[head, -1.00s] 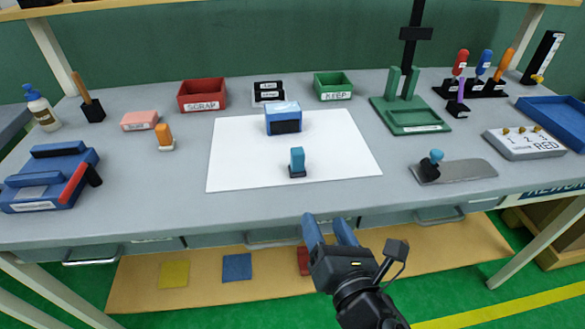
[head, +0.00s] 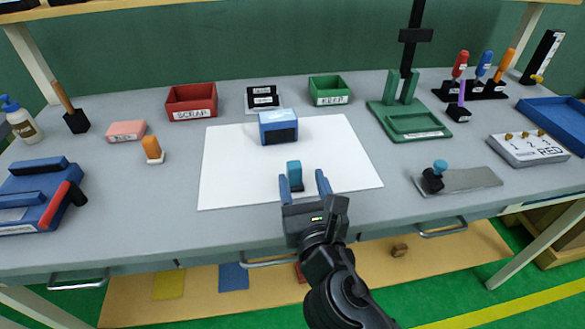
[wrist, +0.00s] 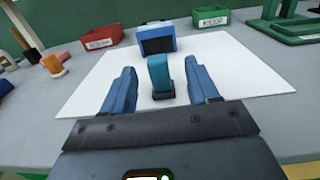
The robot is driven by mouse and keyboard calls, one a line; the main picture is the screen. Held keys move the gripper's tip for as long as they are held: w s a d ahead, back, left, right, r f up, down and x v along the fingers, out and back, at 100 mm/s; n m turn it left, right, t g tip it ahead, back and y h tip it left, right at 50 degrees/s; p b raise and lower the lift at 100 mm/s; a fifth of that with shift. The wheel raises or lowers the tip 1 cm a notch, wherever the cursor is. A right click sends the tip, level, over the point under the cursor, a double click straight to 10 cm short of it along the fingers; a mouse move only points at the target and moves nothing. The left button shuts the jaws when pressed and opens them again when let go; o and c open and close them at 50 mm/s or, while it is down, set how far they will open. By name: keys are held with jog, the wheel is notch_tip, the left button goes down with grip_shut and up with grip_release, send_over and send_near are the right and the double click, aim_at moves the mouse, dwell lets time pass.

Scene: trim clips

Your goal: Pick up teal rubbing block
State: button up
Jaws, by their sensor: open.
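The teal rubbing block (head: 294,172) stands upright on a dark base on the white sheet (head: 235,180), near its front edge. It also shows in the wrist view (wrist: 159,72), centred beyond and between my fingers. My gripper (head: 304,182) is open and empty, its two blue fingers pointing at the block. In the wrist view my gripper (wrist: 160,88) has one finger on each side of the block's line. I cannot tell whether the fingertips have reached level with the block. The block's lower front is partly hidden by my gripper in the head view.
A blue box (head: 278,127) stands behind the block on the sheet. An orange block (head: 152,149) stands to the left and a blue-knobbed tool (head: 436,176) on a grey plate to the right. Red (head: 191,99) and green (head: 327,89) bins stand behind. The sheet around the block is clear.

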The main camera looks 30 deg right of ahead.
aim_at(293, 161)
jog(key=x, duration=0.7)
jog(key=shift+w+a+f+p, duration=0.1)
jog(key=shift+w+f+p, duration=0.05)
jog(key=shift+w+p, duration=0.25)
jog(key=shift+s, duration=0.1)
jog(key=c, duration=1.1)
